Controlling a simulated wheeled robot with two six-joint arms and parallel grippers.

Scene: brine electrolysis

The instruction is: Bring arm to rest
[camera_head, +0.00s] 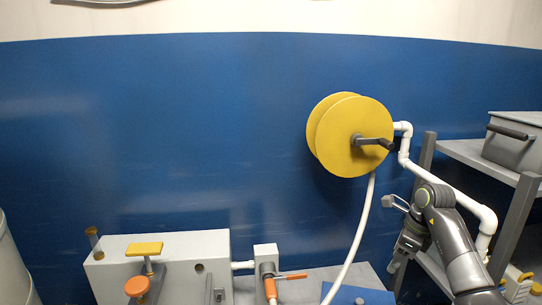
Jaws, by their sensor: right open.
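My right arm comes in at the lower right, bends at its grey joint and points down. My right gripper (393,266) hangs at its lower end, in front of the blue wall and beside the grey shelf rack. It is small in the view and its fingers are hard to make out; it is open, and I see nothing held in it. My left arm and gripper are not in view.
A yellow hose reel (345,135) with a white hose (357,240) hangs on the wall. White pipe (440,181) and a shelf rack (513,231) with a grey box (511,148) stand close to my right arm. A white unit (195,249) and an orange-handled valve (290,276) are lower left.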

